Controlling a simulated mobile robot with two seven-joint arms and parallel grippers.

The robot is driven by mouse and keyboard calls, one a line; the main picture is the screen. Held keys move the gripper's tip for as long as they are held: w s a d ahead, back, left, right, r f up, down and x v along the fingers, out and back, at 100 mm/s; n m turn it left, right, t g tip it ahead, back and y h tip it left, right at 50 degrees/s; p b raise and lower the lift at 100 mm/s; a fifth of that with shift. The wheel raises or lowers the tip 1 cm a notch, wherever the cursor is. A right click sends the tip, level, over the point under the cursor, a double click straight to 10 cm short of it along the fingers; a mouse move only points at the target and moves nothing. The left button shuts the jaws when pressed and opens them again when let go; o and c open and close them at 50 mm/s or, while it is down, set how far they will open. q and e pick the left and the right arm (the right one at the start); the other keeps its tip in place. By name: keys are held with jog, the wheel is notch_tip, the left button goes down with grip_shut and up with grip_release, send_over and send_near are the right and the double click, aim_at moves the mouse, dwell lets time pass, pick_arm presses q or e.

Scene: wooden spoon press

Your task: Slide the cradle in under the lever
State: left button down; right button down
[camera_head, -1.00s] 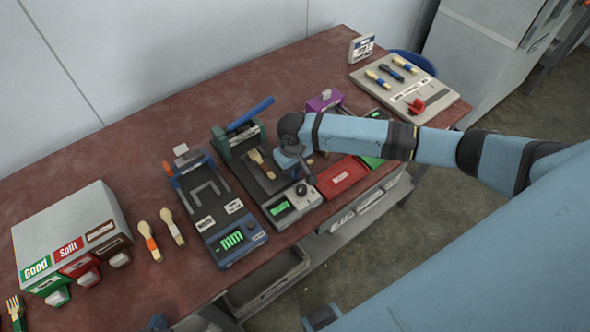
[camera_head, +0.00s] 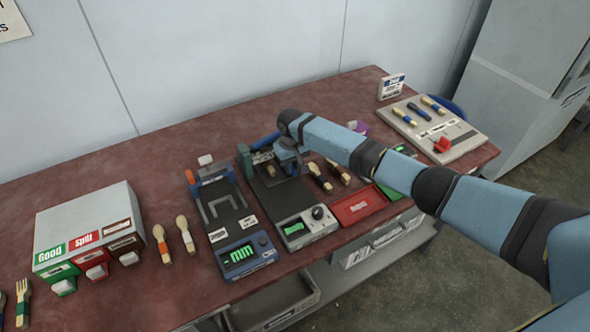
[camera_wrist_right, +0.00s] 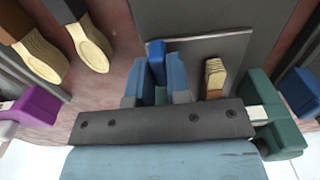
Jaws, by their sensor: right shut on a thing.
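The cradle is a thin grey plate (camera_wrist_right: 222,50) with a wooden fork (camera_wrist_right: 215,78) on it, seen in the right wrist view. My right gripper (camera_wrist_right: 155,75) is shut on a blue tab (camera_wrist_right: 156,48) at the cradle's side. In the head view my right gripper (camera_head: 288,165) is over the back part of the dark press bed (camera_head: 283,200), and the fork (camera_head: 262,158) shows just left of it. The green press post (camera_head: 244,160) stands at the back left. The blue lever (camera_head: 265,141) shows behind the gripper, partly hidden by my arm. My left gripper is out of view.
Two dark-handled utensils (camera_head: 320,176) lie right of the bed. A sorting box (camera_head: 90,225) is far left. A grey board (camera_head: 447,145) lies at the back right.

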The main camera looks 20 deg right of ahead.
jog(key=shift+w+r, duration=0.15)
jog(key=c, duration=1.4)
grip_release()
jog(key=o, duration=0.3)
jog(key=shift+w, duration=0.15)
jog(key=shift+r, duration=0.1)
notch_tip(320, 180, up, 13)
jog(key=shift+r, duration=0.2)
